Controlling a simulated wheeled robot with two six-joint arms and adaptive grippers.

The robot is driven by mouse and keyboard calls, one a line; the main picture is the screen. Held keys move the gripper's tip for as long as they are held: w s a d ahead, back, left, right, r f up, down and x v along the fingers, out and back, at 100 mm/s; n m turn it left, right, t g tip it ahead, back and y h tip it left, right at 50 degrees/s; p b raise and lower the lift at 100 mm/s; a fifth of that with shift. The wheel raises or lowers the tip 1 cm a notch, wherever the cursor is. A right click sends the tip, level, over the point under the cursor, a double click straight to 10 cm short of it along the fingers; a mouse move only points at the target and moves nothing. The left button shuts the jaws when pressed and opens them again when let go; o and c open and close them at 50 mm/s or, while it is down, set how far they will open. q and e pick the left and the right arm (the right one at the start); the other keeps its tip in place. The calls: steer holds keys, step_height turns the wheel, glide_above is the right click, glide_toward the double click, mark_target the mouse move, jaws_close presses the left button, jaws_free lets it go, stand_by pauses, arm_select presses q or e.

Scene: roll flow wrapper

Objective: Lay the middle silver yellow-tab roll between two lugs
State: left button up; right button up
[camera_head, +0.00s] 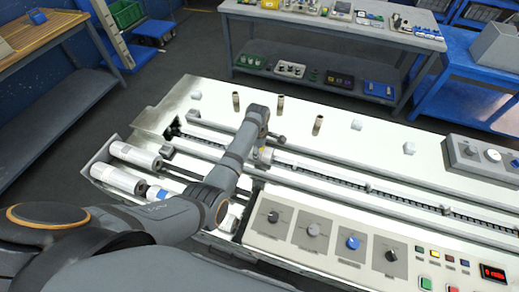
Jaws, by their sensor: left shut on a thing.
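My left arm comes in from the left and its far end reaches over the long rail channel of the machine. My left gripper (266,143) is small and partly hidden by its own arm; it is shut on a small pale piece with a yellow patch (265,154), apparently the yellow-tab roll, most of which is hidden. It is over the channel (330,174); I cannot tell whether it touches the lugs. Silver-white rolls lie in the tray at left: one at the back (136,155), one in front (118,179), and one with a blue band (160,193). My right gripper is not in view.
A control panel (315,236) with knobs and lit buttons fills the front right. Brown upright pegs (280,102) and white blocks (357,125) stand on the machine's back deck. A grey table (340,27) with small parts stands behind.

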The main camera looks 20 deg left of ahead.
arm_select(q)
steer(key=shift+f, duration=0.5)
steer(key=o, duration=1.5)
steer(key=shift+o, duration=0.2)
step_height(320, 180, up, 12)
steer(key=s, duration=0.1)
steer(key=shift+s, duration=0.1)
